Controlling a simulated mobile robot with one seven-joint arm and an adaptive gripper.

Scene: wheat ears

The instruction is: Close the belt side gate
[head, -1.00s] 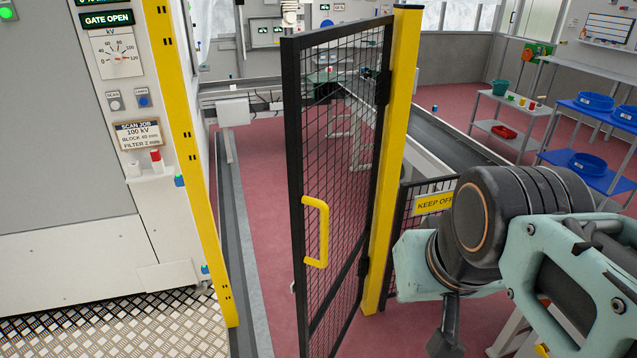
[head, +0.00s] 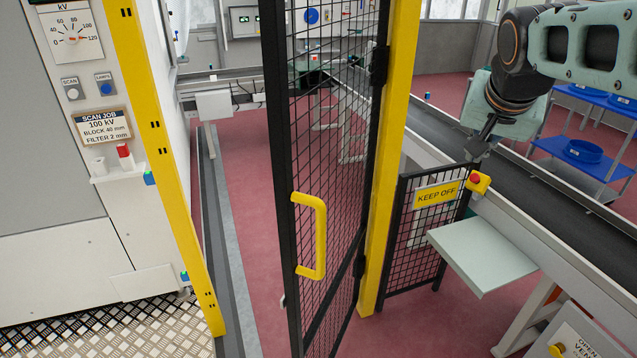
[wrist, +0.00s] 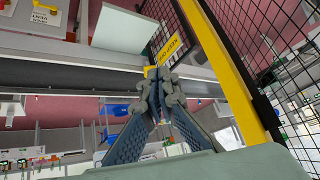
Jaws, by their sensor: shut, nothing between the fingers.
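The belt side gate is a black-framed mesh panel (head: 335,160) with a yellow D-shaped handle (head: 320,235). It stands open, swung towards me from the yellow post (head: 390,150) on its right. A second yellow post (head: 165,170) stands to its left, with a gap between it and the panel. My gripper (head: 478,152) is shut and empty, above the belt and right of the gate, apart from the handle. In the wrist view, my gripper (wrist: 158,78) shows with its fingertips together. Gate mesh (wrist: 290,75) and the yellow post (wrist: 222,75) show there, but I cannot see the handle.
A short mesh fence with a KEEP OFF sign (head: 437,194) stands right of the gate post. A red stop button on a yellow box (head: 478,182) and a pale shelf (head: 482,255) are by the belt (head: 560,180). A grey cabinet (head: 50,170) stands left. Red floor shows behind the gate.

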